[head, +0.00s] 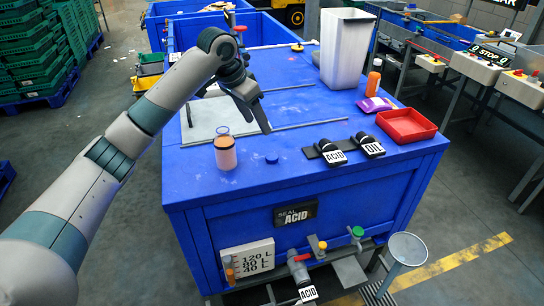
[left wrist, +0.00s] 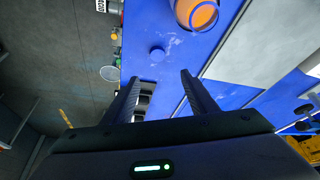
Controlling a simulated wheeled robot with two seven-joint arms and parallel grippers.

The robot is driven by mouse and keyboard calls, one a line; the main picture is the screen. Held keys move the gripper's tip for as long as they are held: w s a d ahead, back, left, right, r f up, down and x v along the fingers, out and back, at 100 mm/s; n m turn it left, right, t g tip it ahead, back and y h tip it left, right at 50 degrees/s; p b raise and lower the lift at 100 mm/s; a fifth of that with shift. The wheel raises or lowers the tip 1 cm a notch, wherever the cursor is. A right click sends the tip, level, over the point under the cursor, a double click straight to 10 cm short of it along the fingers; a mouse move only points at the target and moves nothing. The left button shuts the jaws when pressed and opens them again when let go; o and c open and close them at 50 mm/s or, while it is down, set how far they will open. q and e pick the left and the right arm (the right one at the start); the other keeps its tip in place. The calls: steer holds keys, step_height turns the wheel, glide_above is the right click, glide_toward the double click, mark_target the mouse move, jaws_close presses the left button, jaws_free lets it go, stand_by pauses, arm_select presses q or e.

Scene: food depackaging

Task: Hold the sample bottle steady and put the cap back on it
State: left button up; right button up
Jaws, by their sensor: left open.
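The sample bottle (head: 226,155), a clear open-topped jar with orange-pink contents, stands upright near the front left of the blue table. It also shows at the top edge of the left wrist view (left wrist: 197,14), partly cut off. A small round blue cap (head: 272,158) lies on the table just right of the bottle, apart from it; it also shows in the left wrist view (left wrist: 157,52). My left gripper (head: 262,112) is open and empty above the table, behind and above the cap. In the left wrist view its two fingers (left wrist: 160,88) point towards the cap. My right gripper is not in view.
The blue table (head: 190,185) also bears a grey plate (head: 200,118), thin rods, black ACID and OIL pieces (head: 331,152), a red tray (head: 408,124), a purple packet (head: 377,104), an orange bottle (head: 374,78) and a tall white bin (head: 346,48). Valves jut from its front.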

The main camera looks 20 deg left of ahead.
arm_select(q)
steer(key=p, duration=0.3)
glide_above(271, 157)
steer(key=s+a, duration=0.1)
steer(key=a, duration=0.1)
steer(key=f, duration=0.7)
steer(key=shift+s+d+f, duration=0.2)
steer(key=shift+d+f, duration=0.05)
steer(key=shift+f, duration=0.15)
steer(key=shift+w+d+f, duration=0.1)
steer(key=shift+w+f, duration=0.05)
steer(key=shift+f, duration=0.2)
steer(key=shift+d+f+p, duration=0.1)
steer(key=shift+f+p, duration=0.25)
steer(key=shift+f, duration=0.2)
steer(key=f, duration=0.1)
steer(key=f+p, duration=0.1)
steer(key=f, duration=0.1)
steer(key=shift+w+d, duration=0.1)
steer(key=shift+d, duration=0.15)
steer(key=shift+w+d+f+p, duration=0.1)
steer(key=shift+w+f+p, duration=0.1)
steer(key=shift+f+p, duration=0.25)
steer(key=shift+f, duration=0.1)
